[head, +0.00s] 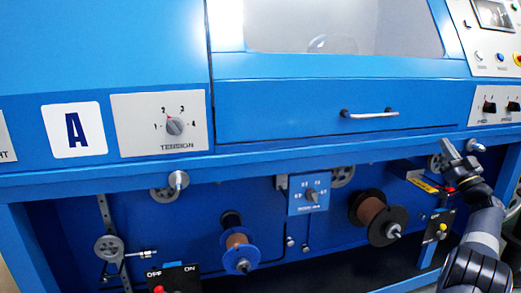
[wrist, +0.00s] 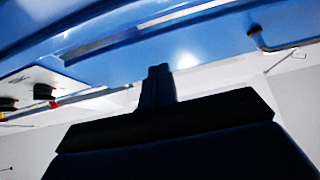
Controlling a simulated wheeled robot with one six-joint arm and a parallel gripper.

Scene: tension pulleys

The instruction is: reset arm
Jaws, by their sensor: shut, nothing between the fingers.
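My arm rises at the right edge of the head view, in front of the blue machine (head: 290,120). My gripper (head: 452,152) is at its upper end, near the machine's lower ledge and to the right of the drawer handle. In the wrist view my gripper (wrist: 159,72) shows as two dark fingers pressed together with nothing between them. Blue machine panels show beyond the fingertips in that view.
A tension dial (head: 174,126) is on the front at left. A drawer handle (head: 370,114) juts out at right. Below the ledge are a blue spool (head: 237,245), a dark spool (head: 375,217), a small dial panel (head: 311,195) and a pulley (head: 109,247).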

